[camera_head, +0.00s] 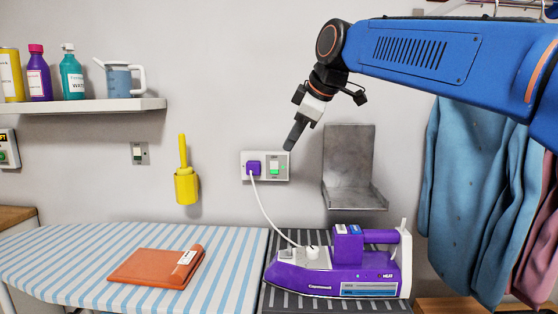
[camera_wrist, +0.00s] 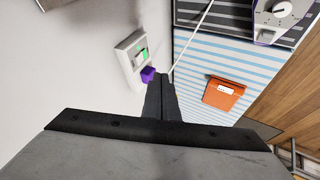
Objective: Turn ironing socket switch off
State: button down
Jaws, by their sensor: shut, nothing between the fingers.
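The ironing socket (camera_head: 282,172) is a white double plate on the wall, with a purple plug (camera_head: 253,168) in its left side and a green-marked switch (camera_head: 274,168) to the right of the plug. In the wrist view the socket (camera_wrist: 128,48) shows with its green switch (camera_wrist: 143,55) and the purple plug (camera_wrist: 147,74). My gripper (camera_head: 289,148) is shut and empty, pointing down and left just above the socket's right end in the head view. In the wrist view my gripper (camera_wrist: 161,82) has its fingers together. I cannot tell whether it touches the plate.
A purple iron (camera_head: 335,278) stands on a dark striped rest, its white cord running to the plug. A metal bracket (camera_head: 350,180) is on the wall right of the socket. A yellow holder (camera_head: 186,186) hangs left. An orange folded cloth (camera_head: 150,268) lies on the striped ironing board (camera_head: 60,262).

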aim_at(273, 163)
jog(key=shift+f, duration=0.1)
jog(key=w+a+f, duration=0.3)
jog(key=w+f, duration=0.4)
jog(key=w, duration=0.2)
jog(key=shift+a, duration=0.3)
jog(key=shift+w, duration=0.15)
jog(key=shift+w, duration=0.15)
jog(key=shift+r, duration=0.1)
dwell(0.3)
jog(key=shift+r, duration=0.7)
